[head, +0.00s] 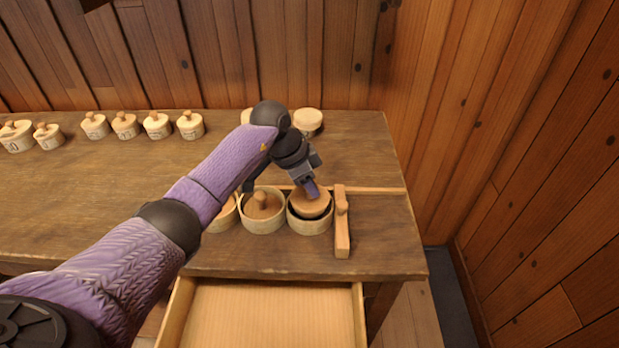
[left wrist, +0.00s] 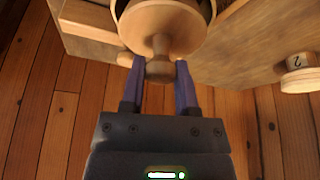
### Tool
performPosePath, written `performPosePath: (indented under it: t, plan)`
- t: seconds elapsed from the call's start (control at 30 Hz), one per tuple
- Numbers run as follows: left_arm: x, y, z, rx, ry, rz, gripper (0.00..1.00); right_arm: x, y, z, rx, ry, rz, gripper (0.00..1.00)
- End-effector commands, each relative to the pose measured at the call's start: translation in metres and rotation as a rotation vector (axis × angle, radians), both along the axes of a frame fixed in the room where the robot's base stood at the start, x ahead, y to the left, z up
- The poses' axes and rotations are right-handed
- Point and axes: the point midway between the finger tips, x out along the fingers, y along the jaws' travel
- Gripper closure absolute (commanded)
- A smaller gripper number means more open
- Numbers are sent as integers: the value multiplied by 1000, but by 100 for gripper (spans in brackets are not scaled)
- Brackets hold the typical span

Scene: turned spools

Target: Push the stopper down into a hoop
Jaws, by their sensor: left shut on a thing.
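My left gripper (head: 312,191) is shut on the knob of a round wooden stopper (head: 309,207). The stopper is at the mouth of the right hoop (head: 310,226), a pale ring on the table's front part. Its disc looks roughly level with or slightly above the rim; how deep it sits I cannot tell. In the left wrist view, the stopper's knob (left wrist: 160,71) is between the fingers, with the disc and part of the hoop beyond. A middle hoop (head: 262,223) holds another knobbed stopper (head: 261,203). A left hoop (head: 223,218) is partly hidden by my arm. My right gripper is not in view.
A wooden bar with a peg (head: 342,230) lies just right of the hoop. A thin strip (head: 372,190) runs behind. Several knobbed spools (head: 157,126) stand along the back; a pale round piece (head: 308,121) stands behind my gripper. An open, empty drawer (head: 275,315) juts out in front.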

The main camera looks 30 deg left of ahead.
Motion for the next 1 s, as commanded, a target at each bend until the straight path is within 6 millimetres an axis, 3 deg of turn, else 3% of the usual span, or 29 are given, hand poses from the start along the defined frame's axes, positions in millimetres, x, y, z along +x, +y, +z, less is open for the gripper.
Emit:
performPosePath:
  t: [0.47, 1.0]
  plan:
    - [0, 0, -3, -1, -1, 0, 100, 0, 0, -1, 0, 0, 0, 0]
    - [0, 0, -19, -1, -2, -1, 100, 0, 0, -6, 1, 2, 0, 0]
